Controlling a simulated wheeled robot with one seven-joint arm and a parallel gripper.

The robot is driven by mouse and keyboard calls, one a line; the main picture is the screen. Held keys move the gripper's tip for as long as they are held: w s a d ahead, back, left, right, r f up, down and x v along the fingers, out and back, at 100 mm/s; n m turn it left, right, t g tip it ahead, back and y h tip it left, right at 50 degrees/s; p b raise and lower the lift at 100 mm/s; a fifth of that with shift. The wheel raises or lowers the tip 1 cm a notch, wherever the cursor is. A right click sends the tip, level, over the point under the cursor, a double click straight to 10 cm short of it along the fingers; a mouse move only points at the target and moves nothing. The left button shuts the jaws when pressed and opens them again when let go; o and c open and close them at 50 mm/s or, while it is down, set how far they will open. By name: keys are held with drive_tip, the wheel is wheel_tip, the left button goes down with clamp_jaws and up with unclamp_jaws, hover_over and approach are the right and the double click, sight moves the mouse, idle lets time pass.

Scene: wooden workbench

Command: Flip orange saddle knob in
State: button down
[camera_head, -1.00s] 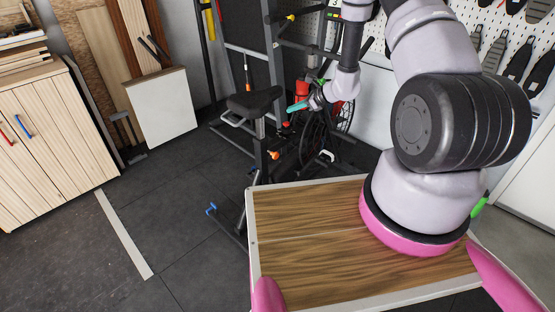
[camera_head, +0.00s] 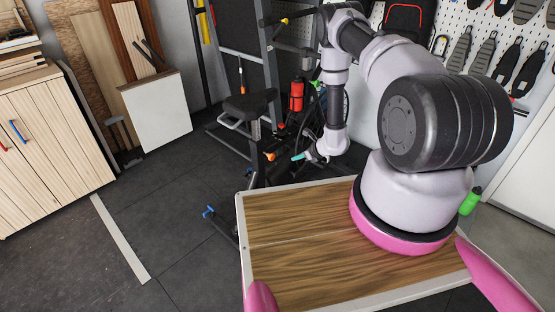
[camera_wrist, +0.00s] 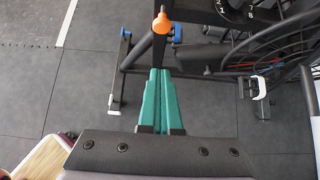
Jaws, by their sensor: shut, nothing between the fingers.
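The orange saddle knob (camera_head: 270,156) sticks out from the dark post below the black saddle (camera_head: 250,103). In the wrist view the orange knob (camera_wrist: 162,23) is at the top centre, on a dark rod. My gripper (camera_head: 296,157) is just to the right of the knob in the head view, at nearly the same height. In the wrist view my gripper's teal fingers (camera_wrist: 159,71) are shut together and empty, pointing up toward the knob, with a visible gap between. The knob's inner end is hidden.
The bike frame and wheel (camera_wrist: 285,45) are close on the right in the wrist view. A red bottle (camera_head: 296,95) is behind the gripper. The wooden bench top (camera_head: 290,225) lies below my arm. Dark floor (camera_head: 150,200) is clear on the left.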

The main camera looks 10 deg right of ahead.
sight(273, 155)
drive_tip(key=w+a+r+x, duration=0.1)
drive_tip(key=r+x, duration=0.1)
drive_tip(key=x, duration=1)
drive_tip(key=shift+w+a, duration=0.25)
drive_tip(key=shift+w, duration=0.3)
drive_tip(key=shift+f, duration=0.1)
drive_tip(key=shift+w+a, duration=0.95)
drive_tip(key=shift+w, duration=0.35)
